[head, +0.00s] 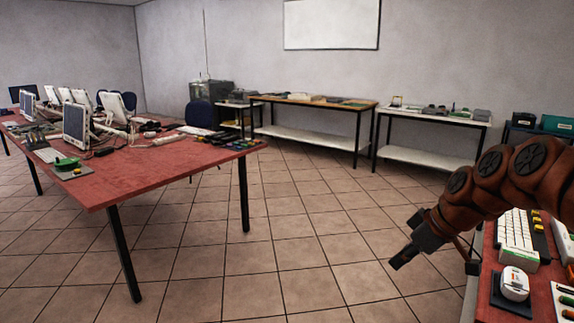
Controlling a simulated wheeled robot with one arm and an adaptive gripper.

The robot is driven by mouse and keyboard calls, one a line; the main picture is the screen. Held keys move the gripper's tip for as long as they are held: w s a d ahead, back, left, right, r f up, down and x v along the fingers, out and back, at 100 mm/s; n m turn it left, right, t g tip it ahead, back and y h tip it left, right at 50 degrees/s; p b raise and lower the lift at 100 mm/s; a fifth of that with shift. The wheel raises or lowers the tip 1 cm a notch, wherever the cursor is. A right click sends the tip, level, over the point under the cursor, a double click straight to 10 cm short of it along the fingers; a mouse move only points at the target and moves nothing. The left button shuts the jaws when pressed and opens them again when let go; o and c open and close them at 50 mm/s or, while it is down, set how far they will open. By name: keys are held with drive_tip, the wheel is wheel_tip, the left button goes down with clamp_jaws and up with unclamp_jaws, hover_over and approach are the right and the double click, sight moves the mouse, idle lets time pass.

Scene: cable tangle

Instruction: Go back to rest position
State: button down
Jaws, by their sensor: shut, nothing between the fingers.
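My gripper (403,256) is at the end of my brown-orange arm, which reaches in from the right edge of the head view. It points down and to the left over the tiled floor, in the gap between the two red tables. It is shut and holds nothing. It touches no object that I can see. The arm passes above the back part of the right-hand red table.
A long red table (170,168) with monitors, cables and a green item stands at the left. Workbenches line the far wall. The floor (290,255) between is clear.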

drive_tip(key=s+a+f+m+g, duration=0.1)
drive_tip(key=s+a+f+g, duration=0.15)
drive_tip(key=s+a, duration=0.4)
drive_tip(key=s+f+m+g+h, duration=0.2)
drive_tip(key=s+f+m, duration=0.25)
drive_tip(key=s, duration=0.85)
drive_tip(key=s+f+m+g+h, duration=0.25)
drive_tip(key=s+f, duration=0.25)
drive_tip(key=s, duration=0.9)
wheel_tip(320, 180, up, 17)
drive_tip(key=w+t+p, duration=0.1)
drive_tip(key=p, duration=1.4)
drive_tip(key=shift+w+f+m, duration=0.2)
drive_tip(key=shift+w+m, duration=0.05)
drive_tip(key=shift+m, duration=0.15)
